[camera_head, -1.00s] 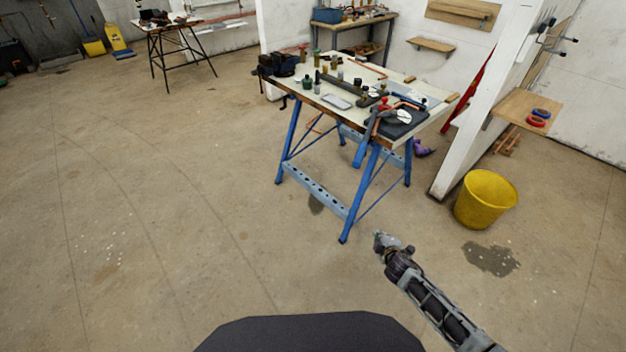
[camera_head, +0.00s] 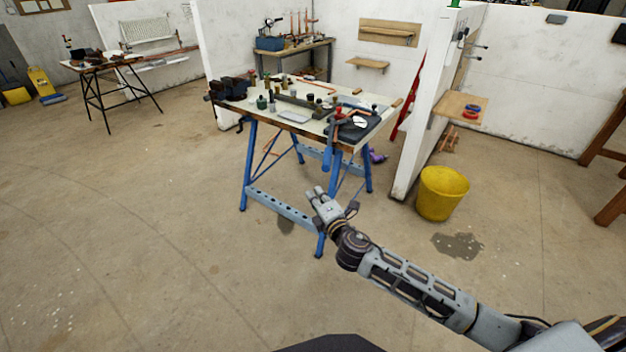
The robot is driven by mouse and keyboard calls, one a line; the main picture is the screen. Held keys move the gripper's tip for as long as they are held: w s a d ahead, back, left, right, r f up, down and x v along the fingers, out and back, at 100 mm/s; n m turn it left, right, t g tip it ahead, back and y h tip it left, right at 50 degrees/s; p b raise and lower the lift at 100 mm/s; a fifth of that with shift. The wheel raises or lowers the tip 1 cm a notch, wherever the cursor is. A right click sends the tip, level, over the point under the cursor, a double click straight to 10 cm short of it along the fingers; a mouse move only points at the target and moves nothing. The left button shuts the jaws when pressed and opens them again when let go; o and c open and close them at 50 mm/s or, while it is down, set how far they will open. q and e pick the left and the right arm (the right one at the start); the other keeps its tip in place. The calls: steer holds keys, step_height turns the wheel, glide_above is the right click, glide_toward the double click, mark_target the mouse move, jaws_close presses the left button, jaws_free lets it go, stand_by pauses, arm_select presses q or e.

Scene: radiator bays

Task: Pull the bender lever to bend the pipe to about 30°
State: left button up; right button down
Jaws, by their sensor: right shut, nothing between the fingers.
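The workbench (camera_head: 289,123) with blue legs stands ahead. At its front right corner is the pipe bender, with a blue lever (camera_head: 328,150) that hangs down past the front edge and a red part above it. A copper-coloured piece shows beside the bender, but it is too small to tell the pipe's bend angle. My right gripper (camera_head: 320,192) is shut and empty. In the picture it shows below the bench top, in front of the blue legs, apart from the lever. My left gripper is out of view.
A dark vise (camera_head: 229,88) is at the bench's left end, with small fittings and tools across the top. A white partition (camera_head: 430,110) and a yellow bucket (camera_head: 442,193) stand to the right. A second table (camera_head: 122,62) is far left.

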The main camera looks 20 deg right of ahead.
steer(key=shift+w, duration=0.2)
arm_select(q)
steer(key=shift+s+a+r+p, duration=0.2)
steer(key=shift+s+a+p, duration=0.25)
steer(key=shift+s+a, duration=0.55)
arm_select(e)
steer(key=w+d, duration=0.2)
steer(key=w, duration=0.6)
steer(key=shift+w+d, duration=0.3)
steer(key=shift+d, duration=0.1)
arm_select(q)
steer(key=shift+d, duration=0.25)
